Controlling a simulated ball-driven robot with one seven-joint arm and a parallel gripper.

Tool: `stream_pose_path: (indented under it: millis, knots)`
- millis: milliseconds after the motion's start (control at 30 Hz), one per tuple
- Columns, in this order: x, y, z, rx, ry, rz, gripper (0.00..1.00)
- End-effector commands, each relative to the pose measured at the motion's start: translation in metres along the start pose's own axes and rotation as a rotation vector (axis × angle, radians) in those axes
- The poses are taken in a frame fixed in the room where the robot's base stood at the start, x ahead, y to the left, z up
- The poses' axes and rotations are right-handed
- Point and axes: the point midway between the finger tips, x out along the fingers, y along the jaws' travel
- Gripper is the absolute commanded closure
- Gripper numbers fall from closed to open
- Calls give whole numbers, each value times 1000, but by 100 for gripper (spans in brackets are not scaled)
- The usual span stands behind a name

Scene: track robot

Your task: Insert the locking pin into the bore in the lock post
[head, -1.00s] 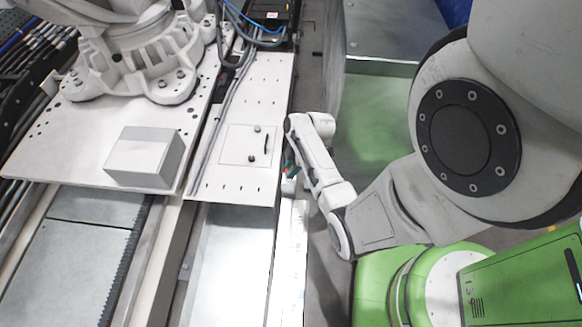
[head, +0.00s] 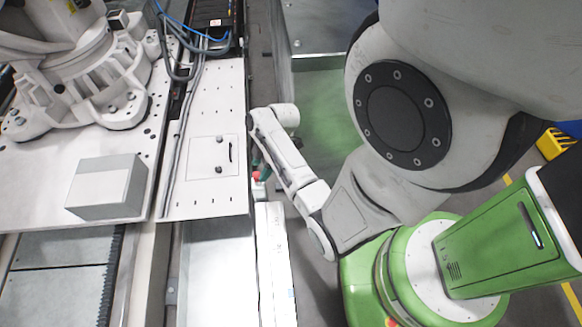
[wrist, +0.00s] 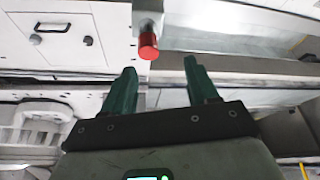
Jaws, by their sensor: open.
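A red cylindrical knob (wrist: 148,46), which looks like the locking pin's head, sits at the end of a short grey piece (wrist: 148,15) in the wrist view. A small bit of red (head: 256,176) shows beside the white plate's edge in the head view. My gripper (wrist: 160,65) has dark green fingers, open and empty. The knob lies just beyond the fingertips, roughly in line with the gap and nearer the left finger. In the head view my gripper (head: 262,165) is mostly hidden behind my forearm. I cannot make out the lock post or its bore for certain.
A white plate (head: 205,190) with a hatch and handle lies left of my gripper. A grey box (head: 105,187) stands farther left, near a large white machine base (head: 95,90). Blue and grey cables run at the top. A green-fronted metal cabinet (head: 330,110) stands behind my arm.

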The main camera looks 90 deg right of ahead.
Motion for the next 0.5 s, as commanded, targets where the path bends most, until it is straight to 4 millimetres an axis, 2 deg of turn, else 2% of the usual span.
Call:
stream_pose_path:
  millis: [33,200,500]
  knots:
    - [-12,-6,-1,-1,0,2,41]
    - [-44,-27,2,0,-1,2,41]
    - [-80,-74,23,0,-1,0,41]
